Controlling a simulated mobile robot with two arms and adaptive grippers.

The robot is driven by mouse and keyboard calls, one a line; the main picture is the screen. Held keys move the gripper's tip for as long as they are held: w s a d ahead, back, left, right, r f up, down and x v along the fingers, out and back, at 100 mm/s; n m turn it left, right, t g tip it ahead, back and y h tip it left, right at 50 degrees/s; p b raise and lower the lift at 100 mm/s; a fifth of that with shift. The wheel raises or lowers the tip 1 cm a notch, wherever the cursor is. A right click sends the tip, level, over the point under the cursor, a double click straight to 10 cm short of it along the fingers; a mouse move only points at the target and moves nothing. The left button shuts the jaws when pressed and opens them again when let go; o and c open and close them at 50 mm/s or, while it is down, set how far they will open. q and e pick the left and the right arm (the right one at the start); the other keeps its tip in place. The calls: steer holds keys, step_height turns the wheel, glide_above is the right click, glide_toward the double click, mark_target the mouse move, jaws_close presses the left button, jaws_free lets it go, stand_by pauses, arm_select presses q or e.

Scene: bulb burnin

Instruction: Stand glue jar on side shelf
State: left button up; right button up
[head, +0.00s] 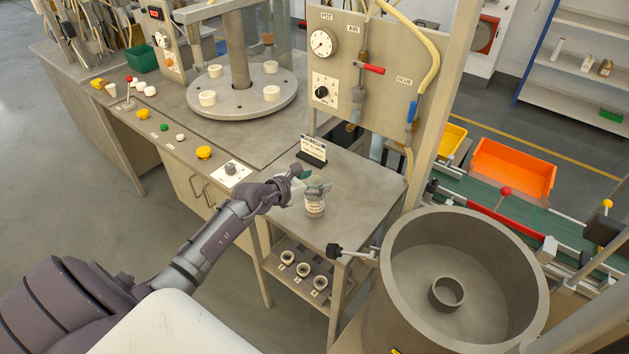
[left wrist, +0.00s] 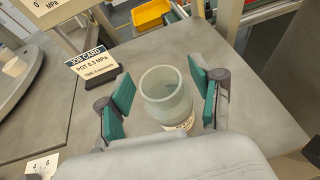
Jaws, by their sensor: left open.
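The glue jar (head: 315,203) stands upright on the grey side shelf (head: 362,200), a small table surface beside the main workbench. It is a pale greenish glass jar with a label low on its side. My left gripper (head: 309,184) is open at the jar. In the left wrist view the jar (left wrist: 167,97) sits between the two green-padded fingers of the gripper (left wrist: 160,100), with a gap at least on the left side. The lower part of the jar is partly hidden by the gripper body. My right gripper is not in view.
A job card (head: 313,150) stands on the shelf behind the jar. Small cups (head: 303,270) sit on a lower rack. A large round drum (head: 460,285) is at the right. A gauge panel (head: 375,75) rises behind. The shelf's right part is clear.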

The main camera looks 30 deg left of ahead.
arm_select(q)
steer(key=shift+r, duration=0.2)
steer(key=b+v, duration=0.2)
steer(key=v, duration=1)
